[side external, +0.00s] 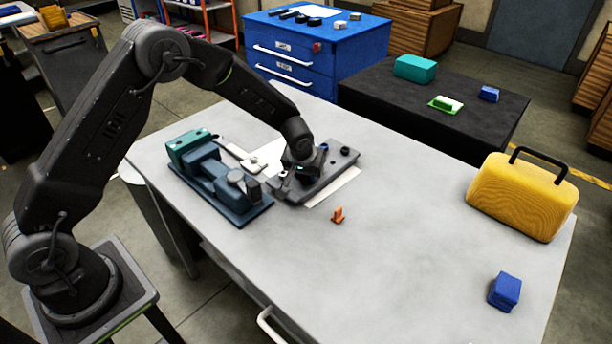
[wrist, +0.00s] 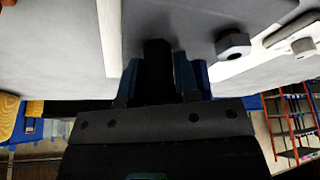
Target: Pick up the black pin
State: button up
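In the wrist view the black pin (wrist: 158,68) is a dark, faceted piece standing between the two blue fingers of my gripper (wrist: 160,80). The fingers lie close against it on both sides, with no clear gap showing. In the side view my gripper (side external: 300,168) is low over the dark grey jig plate (side external: 318,183) on the table. The gripper hides the pin there. I cannot tell whether the pin is seated in the plate or lifted.
A blue-grey vise (side external: 222,185) stands just left of the plate. A hex nut (wrist: 233,43) shows beside the fingers. A small orange piece (side external: 338,215) lies in front. A yellow case (side external: 522,195) and a blue block (side external: 505,291) are at right. The table's middle right is clear.

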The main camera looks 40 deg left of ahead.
jog(key=c, duration=0.4)
jog(key=shift+c, duration=0.2)
jog(key=shift+r, duration=0.5)
jog(key=r, duration=0.3)
jog(key=shift+a+r, duration=0.25)
jog(key=shift+r, duration=0.05)
jog(key=s+a+r, duration=0.5)
jog(key=a+r, duration=0.1)
jog(key=a, duration=0.4)
jog(key=shift+s+r, duration=0.15)
jog(key=shift+r, duration=0.05)
